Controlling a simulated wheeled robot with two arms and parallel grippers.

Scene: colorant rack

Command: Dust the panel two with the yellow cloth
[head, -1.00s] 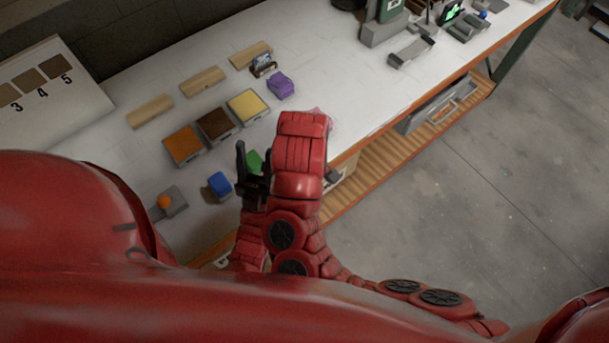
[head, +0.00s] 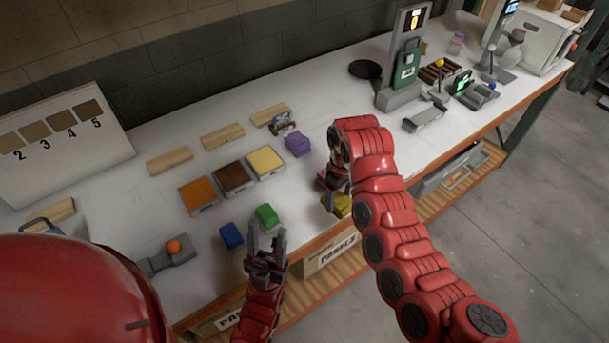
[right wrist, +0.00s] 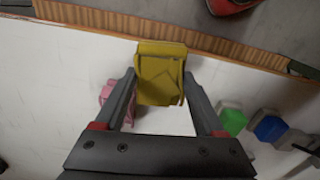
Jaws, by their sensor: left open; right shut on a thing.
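The yellow cloth (head: 340,206) is at the table's front edge, partly hidden by my right gripper (head: 333,196). In the right wrist view the folded cloth (right wrist: 160,75) sits between the two fingers of that gripper (right wrist: 158,78), which is shut on it. I cannot tell whether it touches the table. My left gripper (head: 267,236) is open and empty, fingers up, near the front edge by the green cloth. Light wooden panels (head: 170,160) (head: 222,136) (head: 271,115) lie in a row farther back; their numbers do not show, so I cannot tell which is panel two.
Orange (head: 198,194), brown (head: 234,178) and yellow (head: 266,162) colorant trays lie before the panels. Blue (head: 231,236), green (head: 266,215) and purple (head: 298,144) cloths lie nearby; a pink cloth (right wrist: 108,92) is beside the right gripper. A numbered board (head: 60,138) stands at left.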

